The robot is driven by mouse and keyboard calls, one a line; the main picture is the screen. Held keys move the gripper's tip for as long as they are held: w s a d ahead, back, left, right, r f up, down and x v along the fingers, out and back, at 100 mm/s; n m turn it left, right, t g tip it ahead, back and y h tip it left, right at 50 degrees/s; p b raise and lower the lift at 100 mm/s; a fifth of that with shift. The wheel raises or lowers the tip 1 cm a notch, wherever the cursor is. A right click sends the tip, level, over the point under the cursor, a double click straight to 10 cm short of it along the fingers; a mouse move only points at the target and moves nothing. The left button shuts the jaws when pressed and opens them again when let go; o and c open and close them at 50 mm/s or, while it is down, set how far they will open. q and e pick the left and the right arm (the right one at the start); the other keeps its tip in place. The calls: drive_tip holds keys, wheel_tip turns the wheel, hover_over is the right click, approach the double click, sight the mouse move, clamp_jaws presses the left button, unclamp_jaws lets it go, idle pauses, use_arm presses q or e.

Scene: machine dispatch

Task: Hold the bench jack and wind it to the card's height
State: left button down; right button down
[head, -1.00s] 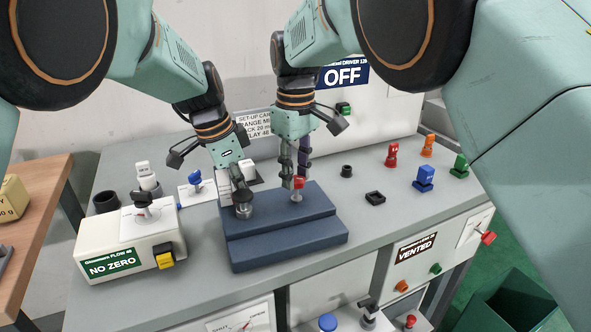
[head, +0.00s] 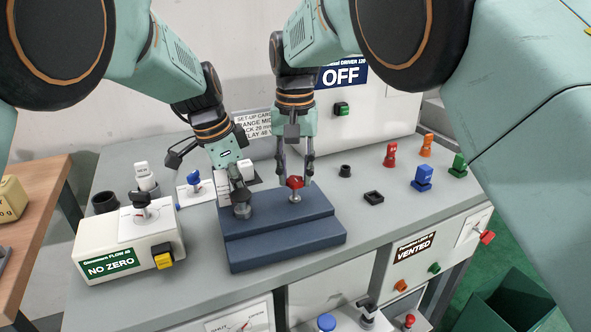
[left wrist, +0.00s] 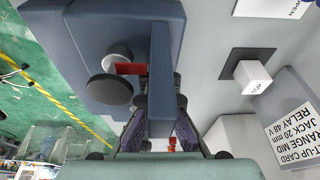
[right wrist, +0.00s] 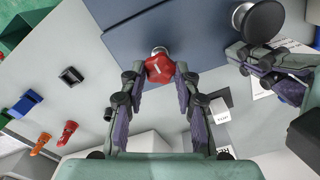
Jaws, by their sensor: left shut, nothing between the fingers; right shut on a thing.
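The bench jack (head: 290,244) is a stepped dark-blue block on the grey bench. A red knob (head: 295,182) on a silver stem stands on it. My right gripper (head: 295,176) is upright over the knob, and the right wrist view shows its fingertips closed on the knob's sides (right wrist: 160,68). My left gripper (head: 240,190) is shut and empty at the jack's left end, close to a black disc on a silver stem (left wrist: 109,88). Whether it touches the jack is unclear. The set-up card (left wrist: 293,128) reads JACK 20 mm; my arms partly cover it in the head view.
A NO ZERO box (head: 125,247) with a yellow button stands left of the jack. A black square frame (head: 373,197) and several coloured pieces, including a blue one (head: 423,178), stand to the right. The OFF cabinet (head: 385,110) rises behind. Bench right of the jack is partly clear.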

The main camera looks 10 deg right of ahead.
drive_tip(key=m, duration=0.7)
drive_tip(key=shift+s+a+f, duration=0.1)
drive_tip(key=shift+s+f, duration=0.05)
drive_tip(key=m, duration=0.7)
drive_tip(key=shift+m, duration=0.3)
drive_tip(key=m, duration=0.3)
drive_tip(key=shift+m, duration=0.3)
drive_tip(key=m, duration=0.3)
drive_tip(key=shift+m, duration=0.4)
drive_tip(key=m, duration=0.6)
drive_tip(key=shift+w+r+m, duration=0.2)
drive_tip(key=shift+m, duration=0.2)
